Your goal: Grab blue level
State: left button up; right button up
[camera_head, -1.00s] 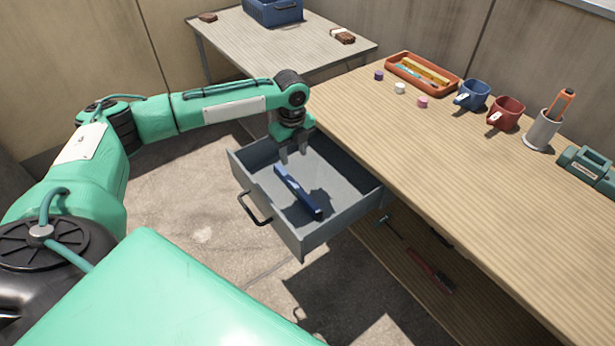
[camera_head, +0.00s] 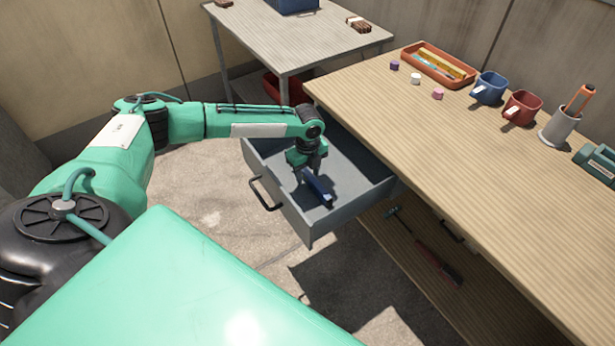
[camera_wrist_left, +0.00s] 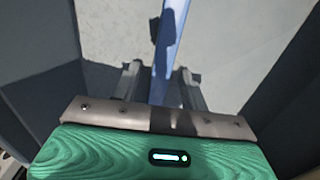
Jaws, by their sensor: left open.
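The blue level (camera_head: 317,187) lies in the open grey drawer (camera_head: 362,192) under the workbench. In the head view its rear part is hidden behind my left gripper (camera_head: 308,178), which is down inside the drawer over it. In the left wrist view the level (camera_wrist_left: 168,50) runs lengthwise between the two open fingers of the left gripper (camera_wrist_left: 161,80), with a gap on each side. The fingers are not closed on it. My right gripper is not in view.
The drawer walls stand close around my left gripper. A lower shelf holds a red-handled tool (camera_head: 438,264). A second table (camera_head: 300,45) stands behind.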

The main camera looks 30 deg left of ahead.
pick_arm(q)
jog(key=shift+f, duration=0.35)
grip_shut()
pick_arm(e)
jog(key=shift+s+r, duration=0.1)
